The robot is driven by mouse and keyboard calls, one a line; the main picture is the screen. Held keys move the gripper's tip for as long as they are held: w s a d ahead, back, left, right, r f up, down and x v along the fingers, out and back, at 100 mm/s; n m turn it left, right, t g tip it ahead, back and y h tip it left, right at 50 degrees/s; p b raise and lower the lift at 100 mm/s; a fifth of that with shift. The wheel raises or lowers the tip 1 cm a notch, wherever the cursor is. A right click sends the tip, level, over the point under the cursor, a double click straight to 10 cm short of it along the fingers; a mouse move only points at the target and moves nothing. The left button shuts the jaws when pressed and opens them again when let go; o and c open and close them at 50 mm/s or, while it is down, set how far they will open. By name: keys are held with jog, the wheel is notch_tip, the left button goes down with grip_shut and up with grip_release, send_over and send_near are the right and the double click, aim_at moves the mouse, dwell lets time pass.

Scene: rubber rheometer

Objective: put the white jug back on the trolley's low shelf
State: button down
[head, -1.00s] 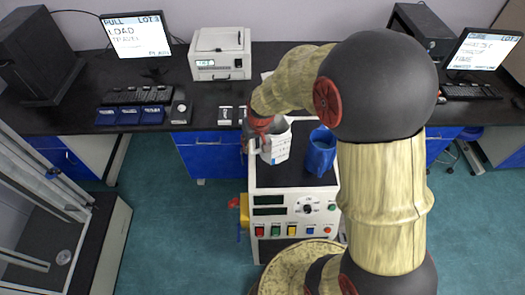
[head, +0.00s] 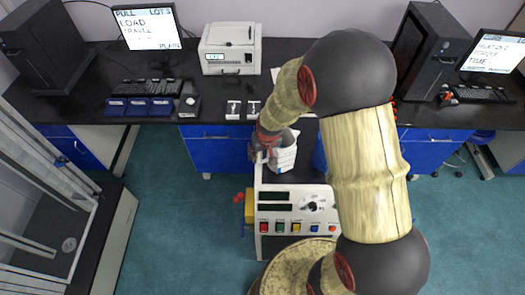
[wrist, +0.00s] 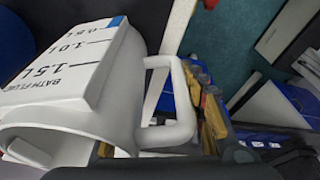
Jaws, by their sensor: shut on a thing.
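The white jug (head: 283,158) is at the back left of the white-fronted unit with the dark top, in the head view. My gripper (head: 264,152) is on its left side, at the handle. In the wrist view the jug (wrist: 105,100) fills the left half, with black litre marks and a blue patch. Its handle (wrist: 180,130) runs in among my gripper's fingers (wrist: 212,110), which are shut on it. The jug looks tilted in the wrist view. Whether its base touches the dark top is unclear. I cannot make out a trolley low shelf.
The white-fronted unit (head: 290,226) has several coloured buttons. A blue jug (head: 320,156) is mostly behind my arm. The black bench (head: 215,88) behind carries a white instrument (head: 230,48), monitors and blue trays (head: 140,106). A framed glass cabinet (head: 75,215) stands left. Floor between is clear.

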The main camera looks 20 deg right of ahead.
jog(key=shift+w+r, duration=0.15)
jog(key=c, duration=1.1)
grip_release()
jog(key=shift+f, duration=0.2)
jog(key=s+a+r+t, duration=0.1)
jog(key=s+r, duration=0.4)
jog(key=r, duration=0.6)
jog(key=s+a+r, duration=0.1)
jog(key=s+r, duration=0.3)
jog(key=r, duration=0.8)
jog(key=shift+n+t, duration=0.5)
jog(key=shift+t, duration=0.2)
jog(key=s+r, duration=0.3)
jog(key=s, duration=0.2)
jog(key=s+a+r, duration=0.1)
jog(key=s+r, duration=0.2)
jog(key=s, duration=0.2)
jog(key=s+r, duration=0.3)
jog(key=s, duration=0.2)
jog(key=shift+a+r+p, duration=0.25)
jog(key=shift+a+p, duration=0.05)
jog(key=shift+p, duration=0.1)
